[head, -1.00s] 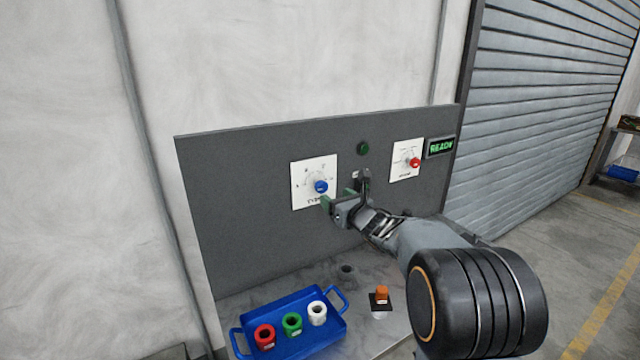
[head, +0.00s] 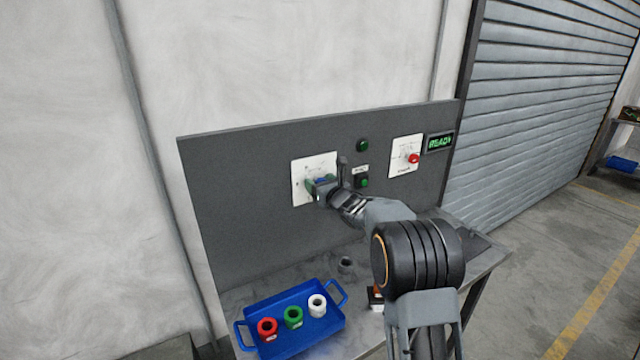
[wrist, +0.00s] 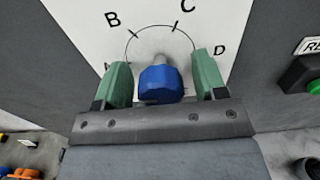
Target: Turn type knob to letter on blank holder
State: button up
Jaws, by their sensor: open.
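The blue type knob (wrist: 160,84) sits on a white dial plate (wrist: 90,25) with the letters B, C and D showing in the wrist view. Its pointing direction is unclear. My gripper (wrist: 161,72) is open, with one green finger on each side of the knob and a visible gap on both sides. In the head view my gripper (head: 319,184) is at the dial plate (head: 300,185) and mostly covers the knob. The likely blank holder, a dark piece with orange on it (head: 376,293), is mostly hidden by my arm, and no letter is readable on it.
A blue tray (head: 290,335) holds red, green and white rings on the bench below.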

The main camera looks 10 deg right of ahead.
jog(key=c, duration=0.9)
